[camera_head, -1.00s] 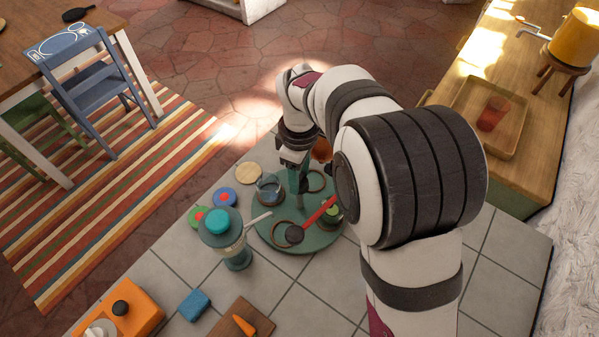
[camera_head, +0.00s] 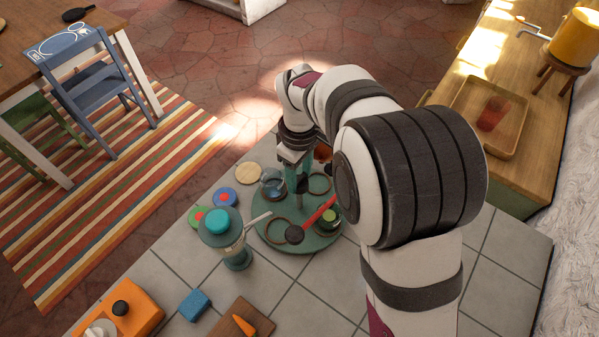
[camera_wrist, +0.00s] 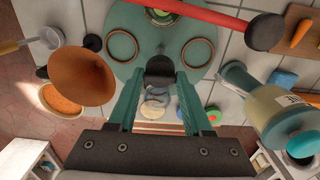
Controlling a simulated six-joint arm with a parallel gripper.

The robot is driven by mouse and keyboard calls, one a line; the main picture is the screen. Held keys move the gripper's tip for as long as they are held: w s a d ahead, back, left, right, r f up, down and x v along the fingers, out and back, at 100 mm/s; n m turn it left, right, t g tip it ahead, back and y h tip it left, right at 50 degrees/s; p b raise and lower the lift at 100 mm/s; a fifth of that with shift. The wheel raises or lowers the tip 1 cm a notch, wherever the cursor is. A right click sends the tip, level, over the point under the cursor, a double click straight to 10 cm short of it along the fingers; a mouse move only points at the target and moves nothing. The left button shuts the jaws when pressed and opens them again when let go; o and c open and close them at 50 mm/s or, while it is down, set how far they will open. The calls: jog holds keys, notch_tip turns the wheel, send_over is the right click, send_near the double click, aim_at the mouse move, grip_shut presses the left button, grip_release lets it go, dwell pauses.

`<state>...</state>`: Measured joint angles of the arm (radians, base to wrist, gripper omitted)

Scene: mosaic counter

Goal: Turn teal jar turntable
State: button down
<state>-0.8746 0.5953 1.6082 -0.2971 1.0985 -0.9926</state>
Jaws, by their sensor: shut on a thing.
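The teal turntable (camera_head: 291,214) lies on the tiled counter, mostly in view below my gripper. It carries a clear glass jar (camera_head: 272,184) at the back left, a green-topped jar (camera_head: 328,219) at the front right, and empty ring holders (camera_head: 319,184). My gripper (camera_head: 301,178) points down over the turntable's middle. In the wrist view its teal fingers (camera_wrist: 158,80) are shut on the dark central post (camera_wrist: 159,66). The lower part of the grip is partly hidden.
A blender (camera_head: 236,256) with a teal lid stands close at left. A brown-orange bowl (camera_wrist: 82,76) is near my gripper. A blue sponge (camera_head: 195,304) and cutting board (camera_head: 226,322) lie in front.

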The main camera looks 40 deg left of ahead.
jog(key=shift+c, duration=1.6)
grip_release()
notch_tip(320, 180, up, 16)
jog(key=shift+f, duration=0.25)
jog(key=shift+c, duration=1.4)
notch_tip(320, 180, down, 16)
jog(key=shift+r, duration=0.25)
